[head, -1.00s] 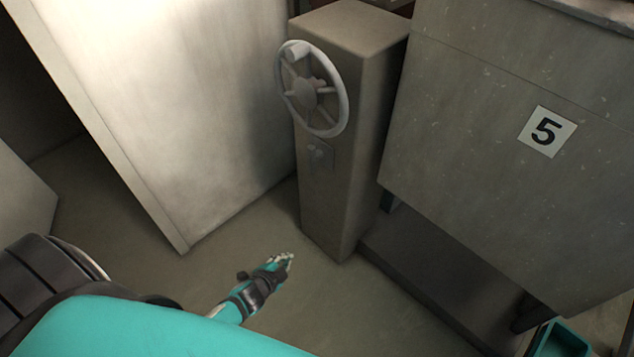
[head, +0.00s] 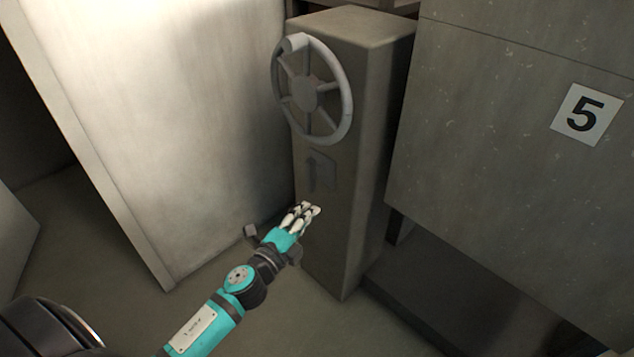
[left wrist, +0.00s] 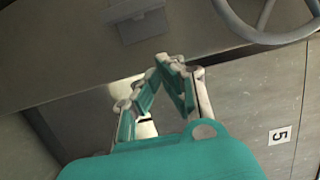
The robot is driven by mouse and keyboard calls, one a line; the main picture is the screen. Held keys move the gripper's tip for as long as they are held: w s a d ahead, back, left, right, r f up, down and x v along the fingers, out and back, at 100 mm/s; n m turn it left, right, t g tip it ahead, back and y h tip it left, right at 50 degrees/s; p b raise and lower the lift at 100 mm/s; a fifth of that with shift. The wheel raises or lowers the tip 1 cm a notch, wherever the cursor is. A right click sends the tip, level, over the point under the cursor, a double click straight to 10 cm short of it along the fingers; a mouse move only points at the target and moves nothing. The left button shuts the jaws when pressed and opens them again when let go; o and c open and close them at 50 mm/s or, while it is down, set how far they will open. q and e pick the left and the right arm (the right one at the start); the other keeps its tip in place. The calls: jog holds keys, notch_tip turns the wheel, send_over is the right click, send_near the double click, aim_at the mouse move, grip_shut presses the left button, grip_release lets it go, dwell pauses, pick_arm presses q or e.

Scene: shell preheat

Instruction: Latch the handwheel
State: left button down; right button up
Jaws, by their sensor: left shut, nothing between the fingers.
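The handwheel (head: 306,92) is a grey spoked wheel with a knob near its top left, on the front of a grey pedestal (head: 352,215). Part of its rim also shows at the upper right of the left wrist view (left wrist: 262,35). A small latch plate (head: 320,172) sits on the pedestal below the wheel; in the left wrist view it is a grey plate (left wrist: 138,20) at the top. My left gripper (head: 309,209) is shut and empty, in front of the pedestal in the picture and below the plate. It touches neither wheel nor plate that I can see. My right gripper is not in view.
A pale panel (head: 180,120) stands left of the pedestal. A large grey cabinet with a number 5 label (head: 586,114) stands to the right. Open floor (head: 235,295) lies in front of the pedestal.

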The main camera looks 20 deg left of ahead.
aim_at(315, 173)
pick_arm(q)
jog(key=w+a, duration=0.2)
jog(key=w, duration=0.9)
jog(key=shift+w+a, duration=0.15)
jog(key=shift+a, duration=0.25)
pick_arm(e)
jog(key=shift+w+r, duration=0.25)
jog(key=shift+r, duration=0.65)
pick_arm(q)
jog(key=shift+a, duration=0.1)
